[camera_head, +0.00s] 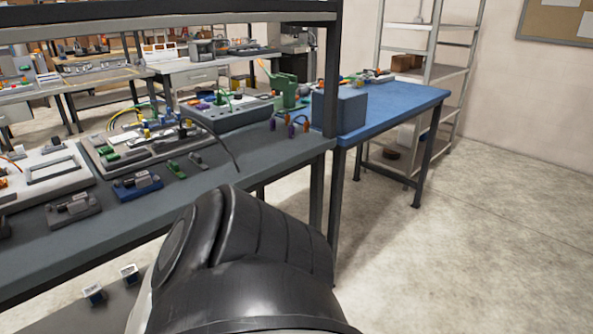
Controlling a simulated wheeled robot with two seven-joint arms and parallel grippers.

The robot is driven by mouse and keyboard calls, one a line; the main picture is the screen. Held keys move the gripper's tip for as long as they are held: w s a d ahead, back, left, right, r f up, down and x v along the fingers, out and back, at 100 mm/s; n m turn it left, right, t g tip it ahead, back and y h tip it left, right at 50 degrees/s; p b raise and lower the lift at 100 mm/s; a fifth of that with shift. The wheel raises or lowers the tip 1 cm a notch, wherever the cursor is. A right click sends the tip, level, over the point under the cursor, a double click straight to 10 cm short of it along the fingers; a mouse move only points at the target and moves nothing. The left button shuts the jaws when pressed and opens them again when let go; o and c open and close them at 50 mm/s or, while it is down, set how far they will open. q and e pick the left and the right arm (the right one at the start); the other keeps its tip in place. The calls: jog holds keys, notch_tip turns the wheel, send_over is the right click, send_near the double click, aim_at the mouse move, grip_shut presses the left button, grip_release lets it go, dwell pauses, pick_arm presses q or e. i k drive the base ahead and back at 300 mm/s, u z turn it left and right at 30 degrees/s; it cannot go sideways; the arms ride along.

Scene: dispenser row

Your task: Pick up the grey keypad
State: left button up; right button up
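I cannot pick out a grey keypad for certain. A small dark grey device (72,209) lies near the front edge of the dark workbench (235,152) at the left, too small to tell if it is a keypad. A similar blue device (137,186) lies to its right. Neither of my grippers is in view. A thick black link of my own arm fills the bottom middle and hides part of the bench front and floor.
Boards with parts and cables (150,142) cover the dark bench. Two small white-and-dark boxes (130,273) sit low at the lower left. A blue-topped table (395,103) with a grey box (340,108) adjoins at the right. The floor (470,240) at the right is clear.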

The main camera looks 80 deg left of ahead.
aim_at(80, 209)
jog(key=z, duration=5.5)
